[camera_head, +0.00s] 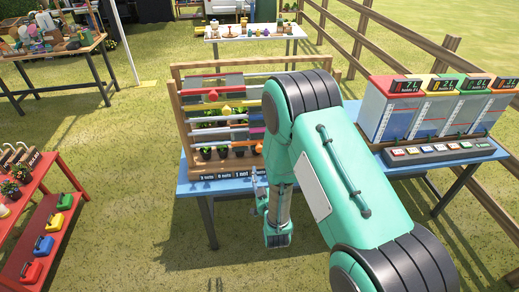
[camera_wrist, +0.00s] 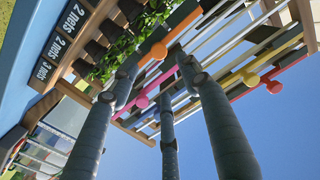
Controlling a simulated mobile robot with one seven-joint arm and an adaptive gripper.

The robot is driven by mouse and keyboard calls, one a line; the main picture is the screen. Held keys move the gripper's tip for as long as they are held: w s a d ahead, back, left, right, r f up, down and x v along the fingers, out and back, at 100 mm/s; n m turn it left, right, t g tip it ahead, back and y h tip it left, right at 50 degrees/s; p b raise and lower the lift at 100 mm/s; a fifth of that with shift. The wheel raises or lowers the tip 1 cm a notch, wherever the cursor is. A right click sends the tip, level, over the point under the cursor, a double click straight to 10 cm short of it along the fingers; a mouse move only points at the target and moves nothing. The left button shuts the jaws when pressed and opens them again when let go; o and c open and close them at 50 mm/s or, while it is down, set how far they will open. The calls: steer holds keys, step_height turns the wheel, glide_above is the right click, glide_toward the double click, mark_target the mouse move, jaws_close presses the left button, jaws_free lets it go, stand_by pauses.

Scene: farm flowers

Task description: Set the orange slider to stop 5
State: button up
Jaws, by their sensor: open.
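The slider rack (camera_head: 178,118) stands on a blue table, with coloured rails across it. The orange slider's knob (camera_head: 258,148) is on the lowest rail, near my arm. In the wrist view the orange knob (camera_wrist: 158,51) sits on its orange bar, close to my fingertips. My gripper (camera_wrist: 159,72) is open, with its fingers spread and the knob seen between the two outer tips. Whether any finger touches it I cannot tell. In the head view my gripper (camera_head: 257,188) is small, low in front of the rack. My arm hides the rack's right part, including the orange rail's right end.
Pink (camera_wrist: 142,102), yellow (camera_wrist: 250,78) and red (camera_wrist: 274,86) knobs are on the neighbouring rails. Potted plants (camera_wrist: 118,52) and labels (camera_wrist: 60,40) line the rack's lower part. A display unit with coloured buttons (camera_head: 440,149) stands right. Grass in front is clear.

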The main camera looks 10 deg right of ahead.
mark_target(260, 150)
steer(key=w+b, duration=0.1)
steer(key=w, duration=1.2)
steer(key=shift+w, duration=0.4)
steer(key=shift+c, duration=0.2)
steer(key=shift+b, duration=0.3)
jaws_close()
